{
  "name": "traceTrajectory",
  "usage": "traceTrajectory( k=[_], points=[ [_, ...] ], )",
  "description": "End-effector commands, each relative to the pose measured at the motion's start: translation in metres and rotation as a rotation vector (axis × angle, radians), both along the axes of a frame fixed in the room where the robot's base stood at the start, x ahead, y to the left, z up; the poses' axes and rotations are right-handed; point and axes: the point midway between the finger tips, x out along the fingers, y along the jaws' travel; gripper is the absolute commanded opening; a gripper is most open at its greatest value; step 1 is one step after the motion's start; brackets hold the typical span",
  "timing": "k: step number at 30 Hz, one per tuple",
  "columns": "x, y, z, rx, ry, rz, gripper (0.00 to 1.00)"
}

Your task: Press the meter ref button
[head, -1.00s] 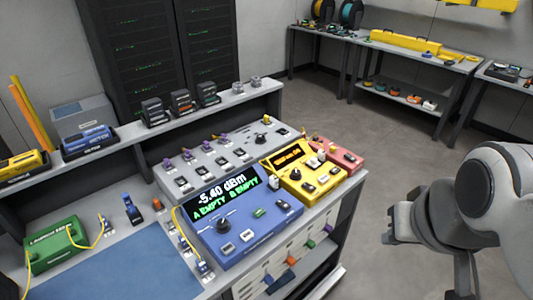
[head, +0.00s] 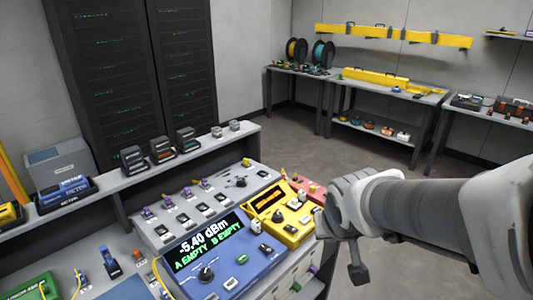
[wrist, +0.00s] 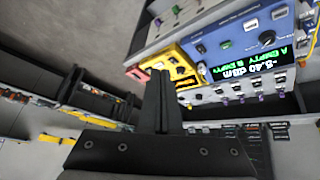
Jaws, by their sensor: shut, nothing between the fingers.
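The meter is a blue box (head: 226,262) on the bench, with a lit screen (head: 205,242) reading "-5.40 dBm, A EMPTY B EMPTY". Its face carries a black knob (head: 205,273), a green button (head: 243,259) and several pale buttons. The button labels are too small to read, so I cannot tell which is ref. The meter also shows upside down in the wrist view (wrist: 213,42). My gripper (head: 358,275) is right of the meter, apart from it, with its fingers pointing down. In the wrist view my gripper (wrist: 160,75) is shut and empty.
A yellow device (head: 284,217) and a red one (head: 313,189) sit beside the meter, near my arm. A grey switch panel (head: 190,213) lies behind the meter. A raised shelf (head: 160,168) runs along the back. Open floor lies to the right of the bench.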

Motion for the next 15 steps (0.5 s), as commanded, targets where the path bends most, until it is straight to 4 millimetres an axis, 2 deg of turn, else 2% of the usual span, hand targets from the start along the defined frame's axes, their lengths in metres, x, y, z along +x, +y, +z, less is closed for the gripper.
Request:
traceTrajectory(
  k=[3,7,11,15],
  points=[
    [0.027,0.028,-0.026,0.039,0.002,0.055,0.0],
    [0.049,0.065,-0.055,0.118,-0.002,0.118,0.0],
    [0.06,0.108,-0.084,0.231,0.005,0.176,0.0],
    [0.061,0.155,-0.11,0.378,0.024,0.223,0.0]
  ],
)
